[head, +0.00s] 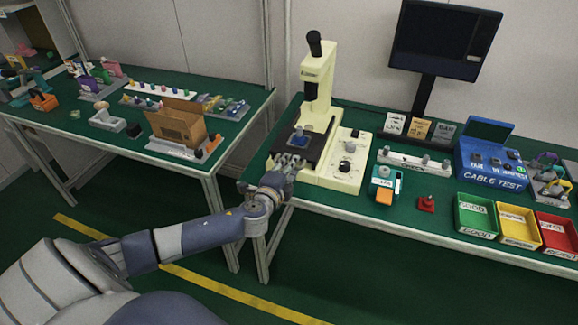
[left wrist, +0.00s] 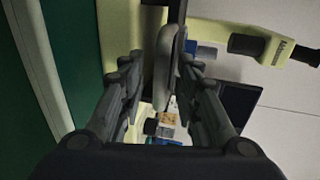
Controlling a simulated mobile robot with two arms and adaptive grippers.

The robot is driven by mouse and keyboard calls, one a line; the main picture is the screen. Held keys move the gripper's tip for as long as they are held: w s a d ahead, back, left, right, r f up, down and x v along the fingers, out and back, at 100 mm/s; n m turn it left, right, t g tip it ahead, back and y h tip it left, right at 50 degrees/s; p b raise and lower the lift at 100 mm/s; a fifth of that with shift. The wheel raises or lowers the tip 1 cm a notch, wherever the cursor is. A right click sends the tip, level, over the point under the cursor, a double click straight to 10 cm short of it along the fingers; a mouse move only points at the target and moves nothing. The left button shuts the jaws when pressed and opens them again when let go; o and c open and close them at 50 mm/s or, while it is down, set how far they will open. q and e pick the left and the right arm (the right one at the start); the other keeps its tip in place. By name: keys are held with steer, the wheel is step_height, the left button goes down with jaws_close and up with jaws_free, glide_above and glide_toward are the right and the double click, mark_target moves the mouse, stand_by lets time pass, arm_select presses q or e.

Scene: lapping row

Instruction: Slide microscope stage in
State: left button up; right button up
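The microscope (head: 312,85) is cream with a black eyepiece and stands upright at the left end of the right bench. Its dark stage (head: 313,150) sits low at the front, with a small blue piece (head: 299,138) on top. My left gripper (head: 291,162) is at the stage's front edge. In the left wrist view its fingers (left wrist: 160,62) are apart, with a grey rounded bar (left wrist: 169,65), which looks like a handle, between them. The bar lies close to the right finger, with a gap on the left; contact cannot be told. My right gripper is not in view.
A cream control box (head: 346,165) stands right of the microscope. Beyond it are a teal device (head: 383,178), a red knob piece (head: 426,204), a blue cable tester (head: 490,163) and green, yellow and red bins. A gap separates the left bench (head: 235,135).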

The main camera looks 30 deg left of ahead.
arm_select(q)
steer(key=shift+w, duration=0.25)
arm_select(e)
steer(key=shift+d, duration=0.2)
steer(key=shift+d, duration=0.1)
arm_select(q)
jaws_close()
steer(key=shift+w+a, duration=0.1)
